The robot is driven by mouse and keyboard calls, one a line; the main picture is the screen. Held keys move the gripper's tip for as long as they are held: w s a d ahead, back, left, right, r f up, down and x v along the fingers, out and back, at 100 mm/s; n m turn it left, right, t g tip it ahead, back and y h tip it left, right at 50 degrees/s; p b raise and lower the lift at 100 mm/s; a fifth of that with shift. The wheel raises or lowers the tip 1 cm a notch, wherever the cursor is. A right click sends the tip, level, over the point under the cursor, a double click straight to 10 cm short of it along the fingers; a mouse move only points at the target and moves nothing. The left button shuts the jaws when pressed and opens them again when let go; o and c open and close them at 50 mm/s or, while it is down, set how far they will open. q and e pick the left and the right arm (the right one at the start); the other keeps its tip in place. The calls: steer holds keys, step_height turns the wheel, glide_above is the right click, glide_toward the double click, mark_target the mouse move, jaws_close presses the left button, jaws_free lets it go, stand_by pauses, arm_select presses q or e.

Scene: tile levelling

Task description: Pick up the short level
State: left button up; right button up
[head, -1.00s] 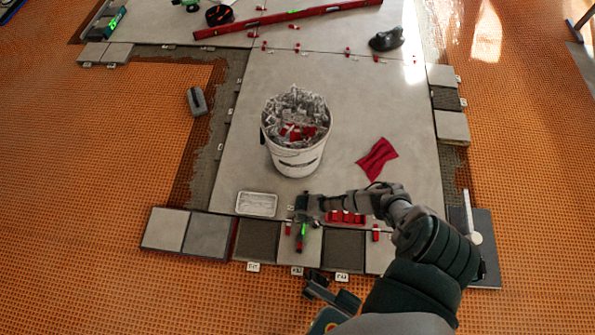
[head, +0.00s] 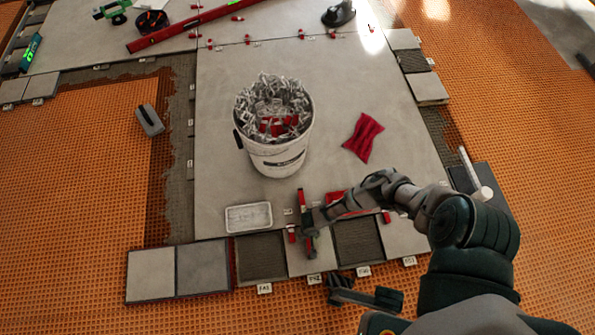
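The short level (head: 309,246) is a narrow bar, now mostly red with dark parts, at the front edge of the large grey tile and over a small tile. My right gripper (head: 308,217) reaches in from the right, and its fingers close around the middle of the bar and hide part of it. I cannot tell whether the bar touches the tiles.
A white bucket (head: 278,160) full of clips stands behind the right gripper. A long red level (head: 190,27) lies at the back.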

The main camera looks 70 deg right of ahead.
steer(key=shift+w, duration=0.2)
steer(key=shift+f, duration=0.1)
jaws_close()
